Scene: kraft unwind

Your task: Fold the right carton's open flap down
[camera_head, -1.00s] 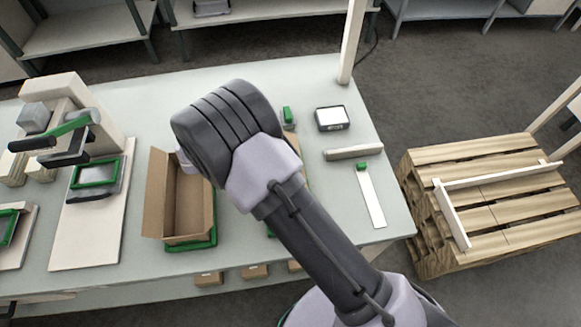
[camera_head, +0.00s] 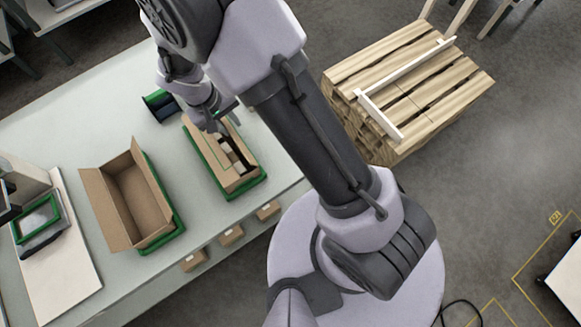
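The right carton (camera_head: 243,181) is brown cardboard and sits in a green tray (camera_head: 262,172) on the table. Its top shows brown panels with a dark gap between them and pale patches; which flap is open is hard to tell. My gripper (camera_head: 222,114) is at the carton's far end, pointing down close to it. My wrist and arm hide part of that end, so I cannot tell whether the fingers touch a flap or are open or shut.
A left carton (camera_head: 118,212) stands open in another green tray (camera_head: 168,212), its flap out to the left. A dark green-edged bin (camera_head: 160,105) lies behind. A pallet (camera_head: 430,85) stands at right. Small boxes (camera_head: 231,235) sit below the table's front edge.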

